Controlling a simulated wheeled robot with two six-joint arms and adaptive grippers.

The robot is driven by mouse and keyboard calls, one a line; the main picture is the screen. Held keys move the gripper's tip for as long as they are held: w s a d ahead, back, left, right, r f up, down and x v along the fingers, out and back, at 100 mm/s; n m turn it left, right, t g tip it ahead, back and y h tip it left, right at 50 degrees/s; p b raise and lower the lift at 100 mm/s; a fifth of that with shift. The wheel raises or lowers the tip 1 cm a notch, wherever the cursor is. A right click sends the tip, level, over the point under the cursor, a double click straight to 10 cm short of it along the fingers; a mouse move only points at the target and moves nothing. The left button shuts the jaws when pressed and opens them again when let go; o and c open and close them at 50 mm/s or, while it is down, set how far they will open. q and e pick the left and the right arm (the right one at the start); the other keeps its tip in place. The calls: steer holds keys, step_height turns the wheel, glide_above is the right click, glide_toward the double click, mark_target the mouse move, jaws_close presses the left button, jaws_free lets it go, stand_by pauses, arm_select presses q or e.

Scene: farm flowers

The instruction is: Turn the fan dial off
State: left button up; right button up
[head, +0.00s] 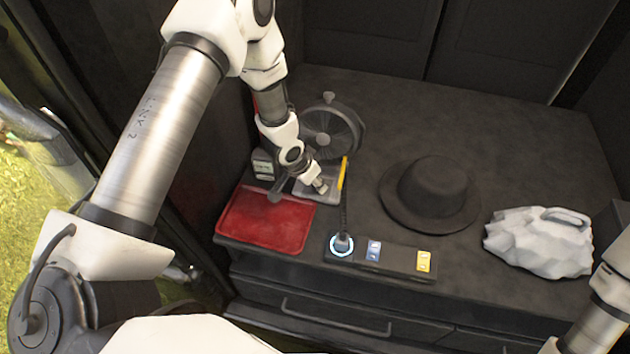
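A small desk fan (345,118) with a dark round cage stands at the back left of the dark counter, partly hidden behind my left arm. At the counter's front edge is a round dial (342,245) with a glowing pale blue ring, on a dark panel (397,259) with a blue label and a yellow label. A dark cord or strip runs from near the fan to the dial. My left gripper (318,184) is just in front of the fan, above a grey surface, behind and apart from the dial. Its fingers are too small to read. My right gripper is out of view.
A red tray (262,222) lies left of the dial. A yellow stick (343,173) is beside my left gripper. A black hat (432,190) and a pale faceted jug (540,240) stand to the right. A small box (263,165) is behind the tray.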

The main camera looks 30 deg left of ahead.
arm_select(q)
jaws_close()
steer(key=shift+d+f+n+y+b, duration=0.15)
steer(key=shift+n+y+b, duration=0.15)
steer(key=shift+n, duration=0.5)
steer(key=n+y, duration=0.1)
steer(key=n, duration=0.2)
steer(key=shift+s, duration=0.1)
steer(key=o, duration=1)
jaws_free()
steer(key=shift+c, duration=0.2)
steer(key=v, duration=1.2)
steer(key=shift+d, duration=0.1)
